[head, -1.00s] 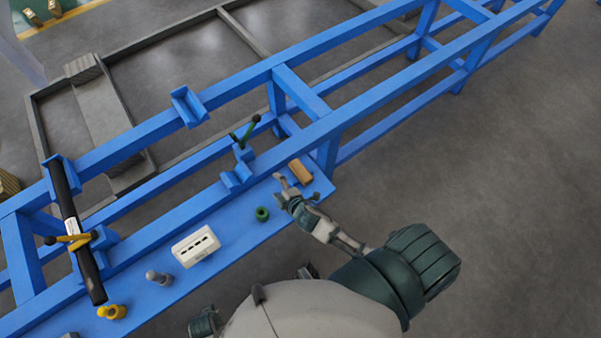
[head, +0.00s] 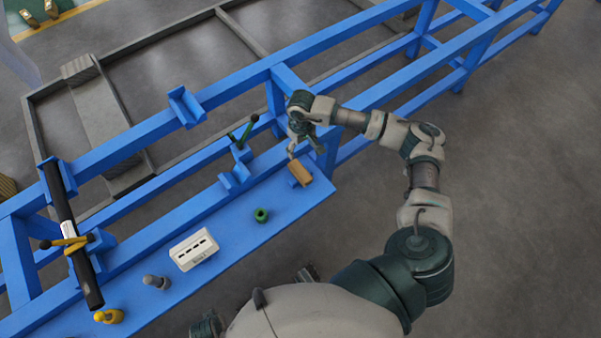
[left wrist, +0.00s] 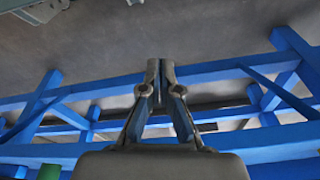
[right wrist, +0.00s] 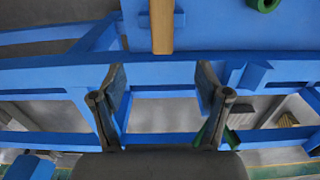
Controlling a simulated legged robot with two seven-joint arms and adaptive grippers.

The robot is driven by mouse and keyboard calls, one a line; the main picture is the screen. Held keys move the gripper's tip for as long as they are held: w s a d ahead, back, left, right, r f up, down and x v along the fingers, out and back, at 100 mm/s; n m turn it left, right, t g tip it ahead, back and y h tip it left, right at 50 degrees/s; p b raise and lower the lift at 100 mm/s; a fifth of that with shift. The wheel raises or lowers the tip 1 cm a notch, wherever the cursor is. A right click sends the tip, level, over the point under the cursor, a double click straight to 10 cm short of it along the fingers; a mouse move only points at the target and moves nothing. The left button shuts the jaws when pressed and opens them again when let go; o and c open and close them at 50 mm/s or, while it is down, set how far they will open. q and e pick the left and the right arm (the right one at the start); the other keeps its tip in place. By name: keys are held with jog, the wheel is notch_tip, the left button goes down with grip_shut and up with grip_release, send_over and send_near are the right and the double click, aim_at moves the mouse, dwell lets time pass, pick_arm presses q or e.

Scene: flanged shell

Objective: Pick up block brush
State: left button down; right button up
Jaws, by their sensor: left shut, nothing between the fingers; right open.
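The block brush (head: 299,173), a tan wooden block with a dark edge beneath, lies near the right end of the blue shelf. My right gripper (head: 304,149) is open and empty, just above and behind the brush in the head view. In the right wrist view the brush (right wrist: 162,26) is at the top centre, beyond the gap between the open fingers (right wrist: 162,82), and not between them. My left gripper (left wrist: 160,72) is shut and empty in the left wrist view. I cannot make it out in the head view.
The blue shelf (head: 235,240) also bears a green ring (head: 261,215), a white slotted box (head: 194,249), a grey peg (head: 156,282) and a yellow piece (head: 109,316). A black tube (head: 70,230) lies in blue brackets at left. Blue frame rails run behind the shelf.

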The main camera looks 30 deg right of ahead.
send_over(300, 170)
jog(key=f, duration=1)
jog(key=shift+s+f+b, duration=0.2)
jog(key=shift+f+b, duration=0.2)
notch_tip(300, 170, down, 6)
jog(key=shift+w+r, duration=0.15)
pick_arm(q)
jog(key=r, duration=0.3)
jog(key=shift+w+a+r, duration=0.1)
jog(key=shift+w+r, duration=0.15)
jog(key=shift+r, duration=0.15)
pick_arm(e)
grip_shut()
